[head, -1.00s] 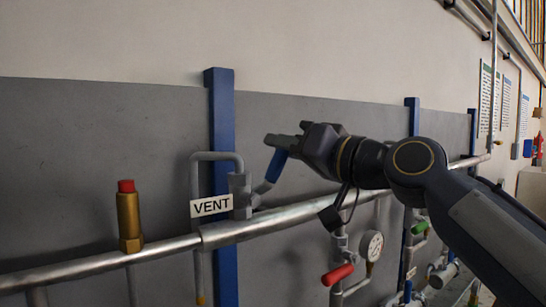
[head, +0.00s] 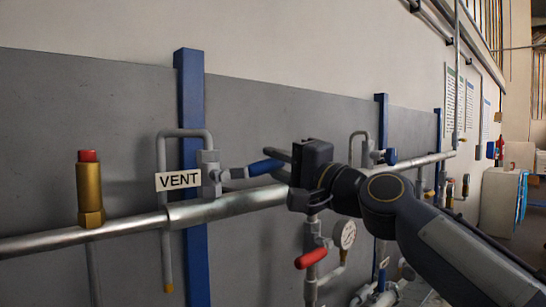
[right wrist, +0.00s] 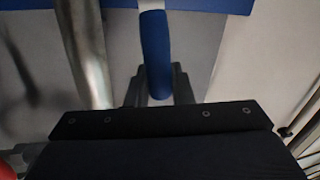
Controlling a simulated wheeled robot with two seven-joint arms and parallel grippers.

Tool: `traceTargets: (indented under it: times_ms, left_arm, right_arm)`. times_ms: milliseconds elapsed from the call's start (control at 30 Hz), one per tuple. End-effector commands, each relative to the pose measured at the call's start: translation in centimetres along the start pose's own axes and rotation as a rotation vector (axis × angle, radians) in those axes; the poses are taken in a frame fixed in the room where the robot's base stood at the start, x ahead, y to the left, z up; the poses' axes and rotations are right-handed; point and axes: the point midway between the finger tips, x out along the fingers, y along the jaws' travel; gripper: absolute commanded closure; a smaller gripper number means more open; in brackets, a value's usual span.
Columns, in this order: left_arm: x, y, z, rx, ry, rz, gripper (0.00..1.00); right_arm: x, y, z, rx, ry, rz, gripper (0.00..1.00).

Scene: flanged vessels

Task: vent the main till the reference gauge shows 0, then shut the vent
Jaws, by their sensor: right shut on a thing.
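The vent valve (head: 209,172) stands on the main pipe (head: 240,202), with a white VENT label (head: 178,180) and a bent grey pipe beside it. Its lever has a blue grip (head: 266,167) and points right, nearly along the main pipe. My right gripper (head: 280,160) is shut on this blue grip, near its end. In the right wrist view the blue grip (right wrist: 155,45) runs between my fingers (right wrist: 158,88). A round white gauge (head: 345,233) hangs below the pipe; its reading is too small to tell, and so is whether it is the reference gauge. My left gripper is out of view.
A brass fitting with a red cap (head: 90,188) stands on the pipe at left. A red-handled valve (head: 311,259) sits below my gripper. A blue post (head: 192,120) rises behind the vent. More valves and pipes crowd the right.

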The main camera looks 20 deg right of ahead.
Motion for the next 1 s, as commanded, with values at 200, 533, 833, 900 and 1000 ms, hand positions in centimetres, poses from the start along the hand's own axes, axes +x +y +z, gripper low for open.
traceTargets:
  times_ms: [200,533,833,900,1000]
  left_arm:
    - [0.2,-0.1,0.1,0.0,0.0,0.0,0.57]
    - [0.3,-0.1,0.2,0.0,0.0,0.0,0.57]
    - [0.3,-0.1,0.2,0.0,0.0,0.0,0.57]
    - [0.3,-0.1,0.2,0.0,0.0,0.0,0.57]
    - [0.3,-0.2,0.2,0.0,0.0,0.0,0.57]
  right_arm:
    - [-0.2,1.1,0.0,0.102,0.022,0.001,1.0]
    - [-0.3,1.7,0.1,0.16,0.032,0.002,1.0]
    - [-0.3,1.8,0.2,0.163,0.032,0.004,1.0]
    - [-0.3,1.8,0.2,0.163,0.031,0.004,0.78]
    - [-0.3,1.8,0.2,0.162,0.031,0.004,0.65]
